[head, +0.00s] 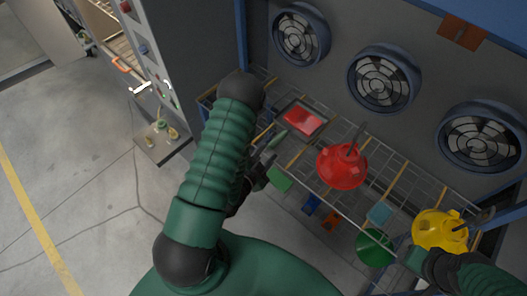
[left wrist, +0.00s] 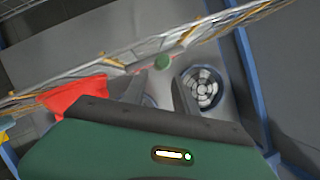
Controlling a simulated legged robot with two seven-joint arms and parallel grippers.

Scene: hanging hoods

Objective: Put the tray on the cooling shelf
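A dark-rimmed tray (head: 323,133) with a red face lies on the left part of the wire cooling shelf (head: 400,178) in the head view. My left gripper (head: 268,165) is at the front edge of the shelf, a little left of and below the tray, apart from it. In the left wrist view its two fingers (left wrist: 167,92) stand apart with nothing between them, beneath the wire shelf (left wrist: 120,52). My right gripper (head: 418,260) is at the lower right near a yellow hood (head: 438,231); its fingers are not clear.
A red hood (head: 342,168) stands on the shelf right of the tray; red also shows in the left wrist view (left wrist: 72,97). A green piece (head: 374,248) hangs at the front. Several fans (head: 384,80) line the back wall. A control panel (head: 150,55) stands left. The floor is clear.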

